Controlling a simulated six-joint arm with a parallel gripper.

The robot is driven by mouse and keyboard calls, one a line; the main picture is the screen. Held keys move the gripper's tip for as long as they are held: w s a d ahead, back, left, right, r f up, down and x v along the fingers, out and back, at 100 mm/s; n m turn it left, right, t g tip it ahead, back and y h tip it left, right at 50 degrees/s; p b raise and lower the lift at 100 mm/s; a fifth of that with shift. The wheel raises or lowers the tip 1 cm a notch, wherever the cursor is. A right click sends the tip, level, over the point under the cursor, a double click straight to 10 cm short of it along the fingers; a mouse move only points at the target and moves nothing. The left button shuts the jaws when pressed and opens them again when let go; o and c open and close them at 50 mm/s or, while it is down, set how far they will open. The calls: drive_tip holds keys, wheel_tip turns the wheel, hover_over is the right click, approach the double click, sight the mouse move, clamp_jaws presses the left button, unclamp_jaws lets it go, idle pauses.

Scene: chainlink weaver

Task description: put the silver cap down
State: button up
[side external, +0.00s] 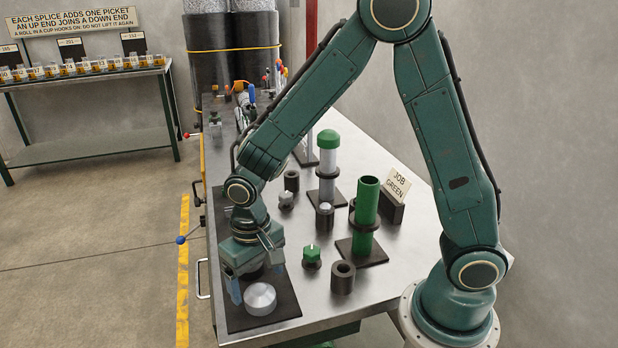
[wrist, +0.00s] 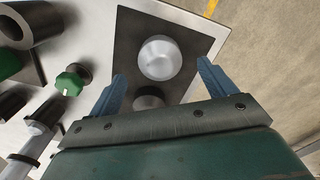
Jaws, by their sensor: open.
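The silver cap (side external: 260,297) rests on the dark mat (side external: 290,306) at the table's near left corner. In the wrist view the cap (wrist: 160,58) shows whole and bright, with dark mat (wrist: 128,40) around it. My gripper (side external: 256,275) is open and empty, low over the mat just behind the cap. In the wrist view the two blue fingers of my gripper (wrist: 160,72) stand apart, with the cap in the picture between and beyond their tips. No finger visibly touches it. A dark round piece (wrist: 148,98) lies between the fingers, partly hidden by my gripper.
A green-topped knob (side external: 311,254) and a dark hollow cylinder (side external: 343,277) stand right of the mat. Behind them are a green tube (side external: 366,202), a grey tube with a green cap (side external: 327,165) and a "JOB GREEN" sign (side external: 398,185). The table's left edge is close to the mat.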

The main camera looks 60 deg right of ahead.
sight(259, 289)
wheel_tip(259, 289, up, 9)
idle(0.4)
idle(0.5)
drive_tip(key=s+d+r+n+t, duration=0.1)
drive_tip(key=s+d+r+t, duration=0.1)
drive_tip(key=s+d+r, duration=0.3)
drive_tip(key=s+d+r+n+t, duration=0.2)
drive_tip(key=s+r, duration=0.4)
drive_tip(key=s, duration=0.5)
drive_tip(key=d+t, duration=0.1)
drive_tip(key=d, duration=0.1)
drive_tip(key=shift+d+t, duration=0.3)
drive_tip(key=shift+d, duration=0.05)
